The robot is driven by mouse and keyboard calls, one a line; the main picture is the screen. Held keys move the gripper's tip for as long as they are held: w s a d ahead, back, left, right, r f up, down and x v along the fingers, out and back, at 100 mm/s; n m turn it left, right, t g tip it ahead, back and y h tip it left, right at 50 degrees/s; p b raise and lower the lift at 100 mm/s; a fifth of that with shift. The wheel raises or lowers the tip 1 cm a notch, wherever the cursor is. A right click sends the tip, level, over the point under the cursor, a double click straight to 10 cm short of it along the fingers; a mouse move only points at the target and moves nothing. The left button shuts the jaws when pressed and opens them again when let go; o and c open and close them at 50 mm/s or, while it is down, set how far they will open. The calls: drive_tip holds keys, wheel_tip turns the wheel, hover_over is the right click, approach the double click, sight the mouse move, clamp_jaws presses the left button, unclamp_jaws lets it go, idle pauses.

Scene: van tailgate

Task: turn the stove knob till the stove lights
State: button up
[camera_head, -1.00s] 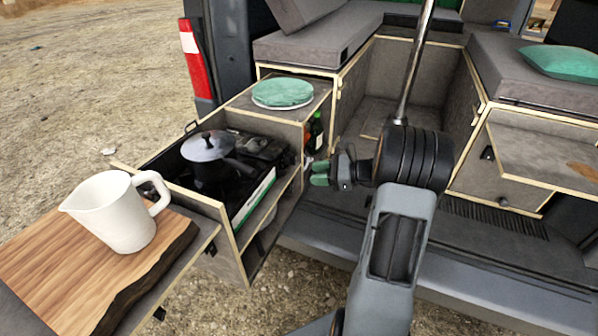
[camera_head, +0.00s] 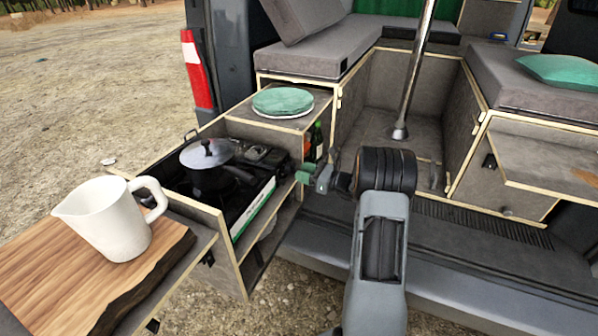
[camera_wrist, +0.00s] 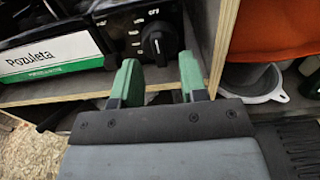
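The stove (camera_head: 240,185) sits in the pulled-out wooden drawer box, with a pot (camera_head: 207,165) on it. In the wrist view its black knob (camera_wrist: 157,41) with a white mark shows on the black front panel, beside a white and green "Pozuleta" label (camera_wrist: 45,60). My gripper (camera_head: 306,174) is to the right of the stove's front side. In the wrist view my gripper (camera_wrist: 160,80) has two green fingers set apart with nothing between them. No flame can be made out.
A white pitcher (camera_head: 108,218) stands on a wooden board (camera_head: 60,270) at the left. Bottles (camera_head: 317,140) stand behind my gripper. A wooden divider (camera_wrist: 226,35) and a grey funnel (camera_wrist: 250,82) are right of the knob.

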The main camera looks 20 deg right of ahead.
sight(291, 168)
drive_tip(key=shift+x, duration=1.1)
clamp_jaws()
